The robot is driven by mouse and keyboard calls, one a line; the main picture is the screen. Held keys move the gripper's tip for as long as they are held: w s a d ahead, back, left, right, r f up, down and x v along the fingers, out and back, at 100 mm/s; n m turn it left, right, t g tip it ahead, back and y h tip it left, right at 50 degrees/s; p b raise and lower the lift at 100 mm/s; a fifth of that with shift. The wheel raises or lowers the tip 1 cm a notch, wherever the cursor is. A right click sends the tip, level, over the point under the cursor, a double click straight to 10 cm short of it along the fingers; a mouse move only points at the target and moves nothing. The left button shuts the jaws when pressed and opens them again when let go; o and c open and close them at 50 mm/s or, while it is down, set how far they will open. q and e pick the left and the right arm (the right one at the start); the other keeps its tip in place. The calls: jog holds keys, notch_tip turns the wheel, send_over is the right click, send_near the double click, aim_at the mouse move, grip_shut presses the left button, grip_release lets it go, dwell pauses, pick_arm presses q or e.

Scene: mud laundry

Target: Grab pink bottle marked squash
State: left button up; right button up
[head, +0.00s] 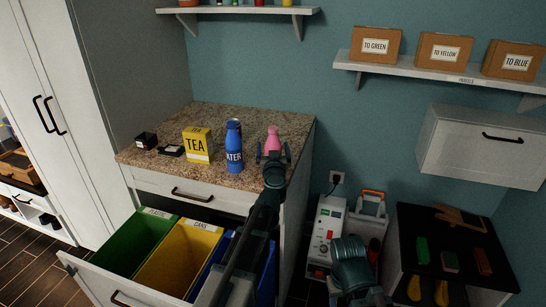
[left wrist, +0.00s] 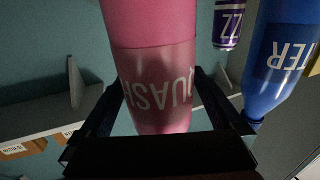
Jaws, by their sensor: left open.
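The pink bottle (head: 273,139) stands upright near the right end of the granite counter; my left gripper partly hides its lower part. In the left wrist view the pink bottle (left wrist: 152,75) fills the upper middle, its white lettering upside down and reading "QUASH" where it shows. My left gripper (head: 273,153) is open, with one finger on each side of the bottle. In the left wrist view the fingers (left wrist: 158,112) show gaps beside the bottle. An arm link of mine is at the lower right of the head view, but its gripper is not seen.
A blue "WATER" bottle (head: 234,148) stands close left of the pink one. A yellow tea box (head: 197,146) and small dark boxes (head: 146,140) are farther left on the counter (head: 225,115). An open drawer with a green bin (head: 138,243) and a yellow bin (head: 180,256) is below.

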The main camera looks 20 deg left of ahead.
pick_arm(q)
jog(key=c, duration=1.4)
jog(key=shift+o, duration=0.2)
jog(key=shift+s, duration=0.1)
